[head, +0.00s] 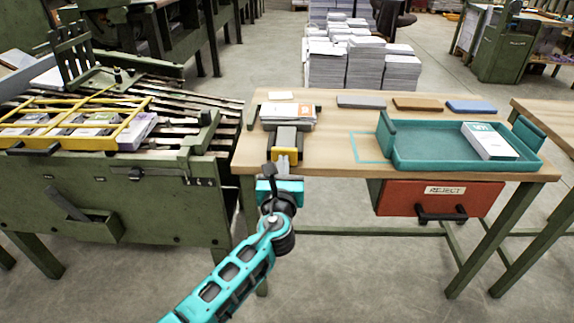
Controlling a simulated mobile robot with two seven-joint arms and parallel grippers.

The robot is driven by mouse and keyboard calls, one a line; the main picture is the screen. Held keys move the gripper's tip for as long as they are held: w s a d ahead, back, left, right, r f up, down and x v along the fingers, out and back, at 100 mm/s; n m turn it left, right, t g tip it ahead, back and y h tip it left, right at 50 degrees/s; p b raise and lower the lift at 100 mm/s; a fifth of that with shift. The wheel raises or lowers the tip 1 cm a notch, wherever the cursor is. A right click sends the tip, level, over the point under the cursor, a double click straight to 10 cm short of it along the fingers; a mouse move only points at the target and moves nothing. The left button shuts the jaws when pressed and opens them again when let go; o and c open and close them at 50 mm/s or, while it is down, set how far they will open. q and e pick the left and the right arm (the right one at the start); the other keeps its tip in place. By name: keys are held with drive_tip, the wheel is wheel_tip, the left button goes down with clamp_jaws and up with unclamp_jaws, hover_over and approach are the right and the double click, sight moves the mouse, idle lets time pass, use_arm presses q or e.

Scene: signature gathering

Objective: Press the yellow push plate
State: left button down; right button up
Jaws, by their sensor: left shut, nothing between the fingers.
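The yellow push plate (288,153) is on the near end of a dark grey block-shaped device (287,137) at the left front of the wooden table. A stack of printed sheets (289,113) lies just behind the device. My left gripper (282,167) is shut and empty, directly in front of the plate, and overlaps its lower part in the head view. I cannot tell whether the fingertips touch the plate. My right gripper is not in view.
The wooden table (336,151) holds a teal tray (415,162) with a white booklet block (489,141). A red reject drawer (400,197) hangs below. A green machine (160,200) with a yellow rack (127,122) stands close on the left. Paper stacks (362,65) stand behind.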

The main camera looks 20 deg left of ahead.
use_arm(q)
drive_tip(key=p+v, duration=0.1)
drive_tip(key=v, duration=0.9)
drive_tip(key=shift+p, duration=0.35)
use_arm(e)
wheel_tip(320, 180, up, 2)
